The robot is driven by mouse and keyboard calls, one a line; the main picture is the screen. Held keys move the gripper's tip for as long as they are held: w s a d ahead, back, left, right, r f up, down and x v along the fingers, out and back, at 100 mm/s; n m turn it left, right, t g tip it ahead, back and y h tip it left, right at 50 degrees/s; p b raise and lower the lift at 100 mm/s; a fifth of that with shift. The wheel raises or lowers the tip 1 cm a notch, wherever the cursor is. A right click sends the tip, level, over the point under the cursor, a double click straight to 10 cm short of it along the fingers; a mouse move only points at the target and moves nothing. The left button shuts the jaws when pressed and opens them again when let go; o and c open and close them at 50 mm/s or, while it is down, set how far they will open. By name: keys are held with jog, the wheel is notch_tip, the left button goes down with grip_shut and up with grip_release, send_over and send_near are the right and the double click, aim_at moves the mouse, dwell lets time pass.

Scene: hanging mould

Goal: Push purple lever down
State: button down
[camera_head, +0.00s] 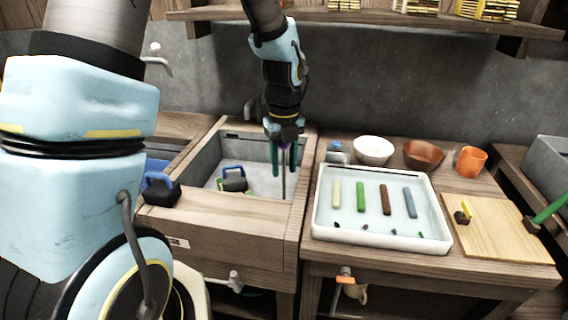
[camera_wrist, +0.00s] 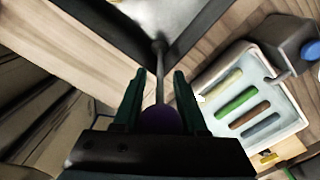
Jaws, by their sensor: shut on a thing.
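The purple lever has a round purple knob (camera_wrist: 160,121) and a thin grey rod. In the wrist view the knob sits between the two green fingers of my gripper (camera_wrist: 159,74), close to the palm. The rod runs out between the fingertips towards the corner of the sink box. In the head view my gripper (camera_head: 283,163) points down at the right side of the sink box, and the lever's rod (camera_head: 284,184) shows below the fingers. My gripper is shut on the lever. The fingers hide most of the knob in the head view.
The wooden sink box (camera_head: 207,160) holds a blue-handled tool (camera_head: 233,180). To the right, a white tray (camera_head: 320,225) holds several coloured bars, with bowls (camera_head: 373,151) and an orange cup (camera_head: 471,161) behind. A wooden board (camera_head: 500,235) lies further right. A shelf (camera_head: 400,17) hangs above.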

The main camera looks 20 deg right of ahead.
aim_at(284, 178)
dwell(0.3)
notch_tip(284, 178, down, 4)
jog(key=shift+f+b, duration=0.25)
jog(key=shift+b, duration=0.85)
jog(key=shift+s, duration=0.1)
jog(key=shift+a, duration=0.1)
jog(key=c, duration=0.5)
grip_release()
